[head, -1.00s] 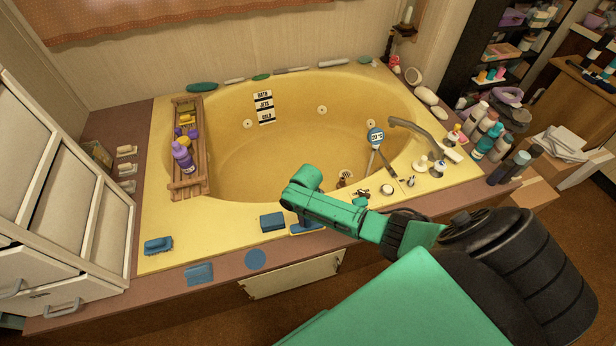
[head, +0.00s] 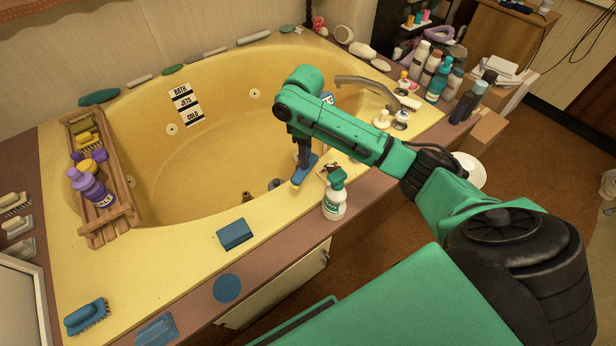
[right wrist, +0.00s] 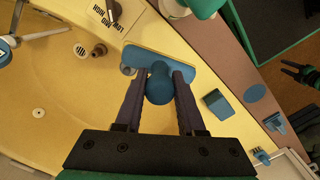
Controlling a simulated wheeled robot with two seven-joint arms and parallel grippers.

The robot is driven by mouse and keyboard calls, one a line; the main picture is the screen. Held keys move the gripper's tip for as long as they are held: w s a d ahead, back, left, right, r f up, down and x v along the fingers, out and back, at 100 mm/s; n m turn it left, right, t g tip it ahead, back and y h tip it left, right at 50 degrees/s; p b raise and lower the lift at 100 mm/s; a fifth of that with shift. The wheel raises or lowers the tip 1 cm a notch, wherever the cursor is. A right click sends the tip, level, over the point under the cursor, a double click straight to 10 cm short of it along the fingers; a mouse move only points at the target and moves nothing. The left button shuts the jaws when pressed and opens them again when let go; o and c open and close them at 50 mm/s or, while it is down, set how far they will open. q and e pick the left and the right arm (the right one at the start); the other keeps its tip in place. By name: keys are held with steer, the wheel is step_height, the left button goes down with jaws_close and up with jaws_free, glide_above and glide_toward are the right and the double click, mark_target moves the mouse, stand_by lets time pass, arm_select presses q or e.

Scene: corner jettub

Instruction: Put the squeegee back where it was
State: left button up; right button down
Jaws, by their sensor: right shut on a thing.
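The blue squeegee (head: 304,171) is in my right gripper (head: 305,158), over the tub's yellow front rim in the head view. In the right wrist view the gripper (right wrist: 158,85) is shut on its rounded handle, with the wide flat blue head (right wrist: 140,62) across beyond the fingertips. I cannot tell whether the squeegee touches the rim. A small dark two-pronged gripper, my left one (right wrist: 292,72), shows at the right edge of the right wrist view, apparently open and empty, away from the tub.
A spray bottle (head: 334,198) stands on the rim close to my right arm. A blue sponge (head: 234,234), a blue brush (head: 86,316) and a blue disc (head: 227,289) lie along the front. A wooden caddy (head: 122,180) sits at left. Bottles (head: 440,82) crowd the right corner.

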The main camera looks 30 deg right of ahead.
step_height(320, 180, down, 11)
steer(key=shift+r+b, duration=0.15)
steer(key=shift+b, duration=0.8)
arm_select(q)
steer(key=shift+w+f, duration=0.95)
steer(key=shift+f, duration=0.05)
arm_select(e)
steer(key=shift+w, duration=0.1)
arm_select(q)
steer(key=shift+s, duration=0.1)
arm_select(e)
steer(key=c, duration=0.5)
jaws_free()
arm_select(q)
steer(key=shift+s, duration=0.1)
arm_select(e)
step_height(320, 180, up, 12)
steer(key=p, duration=0.2)
steer(key=shift+a+r+p, duration=0.1)
steer(key=shift+p, duration=0.2)
arm_select(q)
step_height(320, 180, up, 2)
steer(key=shift+r, duration=0.15)
